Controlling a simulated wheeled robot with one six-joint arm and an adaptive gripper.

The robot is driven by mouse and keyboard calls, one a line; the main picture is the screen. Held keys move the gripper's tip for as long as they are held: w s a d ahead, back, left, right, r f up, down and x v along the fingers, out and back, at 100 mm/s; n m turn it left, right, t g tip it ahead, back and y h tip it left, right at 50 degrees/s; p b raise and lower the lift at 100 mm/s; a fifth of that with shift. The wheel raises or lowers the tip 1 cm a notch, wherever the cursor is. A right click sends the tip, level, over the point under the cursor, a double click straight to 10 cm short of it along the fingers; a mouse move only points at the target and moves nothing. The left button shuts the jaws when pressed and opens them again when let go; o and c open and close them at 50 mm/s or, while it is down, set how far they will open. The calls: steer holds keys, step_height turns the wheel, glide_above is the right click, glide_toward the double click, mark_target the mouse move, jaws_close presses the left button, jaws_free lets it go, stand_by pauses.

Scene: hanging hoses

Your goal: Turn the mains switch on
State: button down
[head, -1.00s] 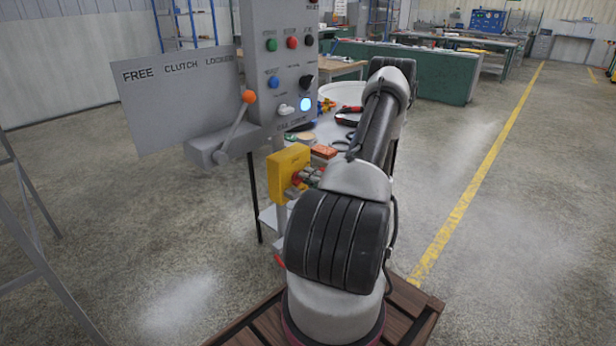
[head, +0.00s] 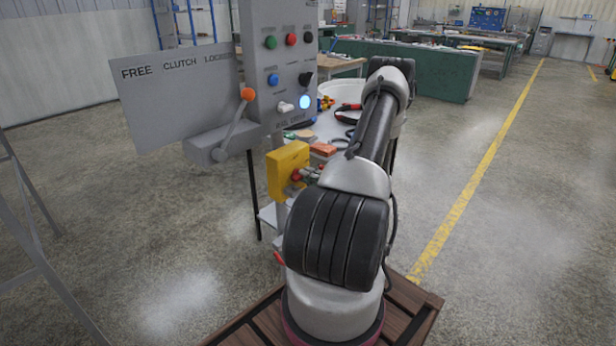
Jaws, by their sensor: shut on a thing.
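The mains switch is a yellow box (head: 286,172) on the post below the grey control panel, with a small red knob (head: 297,176) on its right face. My gripper (head: 303,177) is at that face, with its fingers shut on the red knob. The fingers are small in the head view, and my arm hides part of the gripper. The exact angle of the knob cannot be made out.
The grey panel (head: 283,60) above carries coloured buttons, a black rotary knob (head: 306,79) and a lit lamp (head: 305,102). An orange-tipped clutch lever (head: 247,94) juts out at left. A round white table (head: 332,125) with tools stands behind. The floor at right is open.

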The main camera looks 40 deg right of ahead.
steer(key=c, duration=1.5)
jaws_free()
steer(key=s, duration=0.8)
steer(key=s+d, duration=0.1)
steer(key=s, duration=0.3)
